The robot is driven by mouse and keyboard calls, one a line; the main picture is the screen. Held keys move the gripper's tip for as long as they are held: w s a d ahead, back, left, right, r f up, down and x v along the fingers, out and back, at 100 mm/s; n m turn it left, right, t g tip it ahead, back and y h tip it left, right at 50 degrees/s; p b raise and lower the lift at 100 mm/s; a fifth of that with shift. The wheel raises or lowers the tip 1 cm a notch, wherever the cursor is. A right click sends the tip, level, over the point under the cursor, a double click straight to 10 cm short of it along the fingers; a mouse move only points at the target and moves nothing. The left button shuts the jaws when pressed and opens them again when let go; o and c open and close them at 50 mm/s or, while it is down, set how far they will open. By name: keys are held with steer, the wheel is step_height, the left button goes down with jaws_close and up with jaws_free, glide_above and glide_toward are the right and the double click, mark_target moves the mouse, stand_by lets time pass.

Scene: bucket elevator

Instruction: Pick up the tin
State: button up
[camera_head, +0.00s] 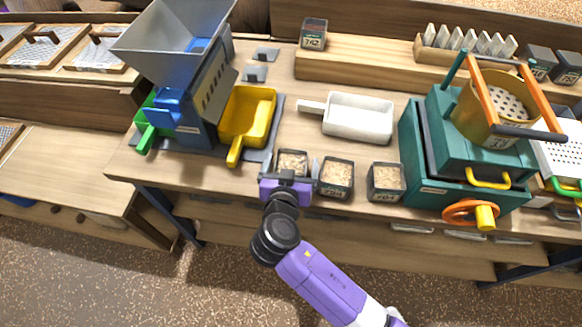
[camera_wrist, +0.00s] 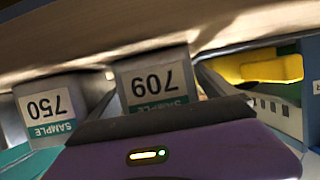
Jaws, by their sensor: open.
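The middle tin (camera_head: 336,176) is labelled 750 in the wrist view (camera_wrist: 46,108). The right tin (camera_head: 386,182) stands a little apart. My gripper (camera_head: 290,172) is open at the front of the left tin, with a finger on each side of it. I cannot tell whether the fingers touch it. My gripper body partly hides its front and lower part.
A blue and grey hopper machine (camera_head: 190,85) with a yellow scoop-shaped bin (camera_head: 248,115) stands at left. A white scoop (camera_head: 357,117) lies behind the tins. A teal machine (camera_head: 455,150) with an orange crank is at right. Another tin (camera_head: 313,35) sits on the rear wooden shelf.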

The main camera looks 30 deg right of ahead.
steer(key=shift+w+d+f, duration=0.3)
steer(key=shift+w+d, duration=0.1)
steer(key=shift+w, duration=0.15)
steer(key=c, duration=1.6)
steer(key=shift+c, duration=0.9)
steer(key=shift+r, duration=0.15)
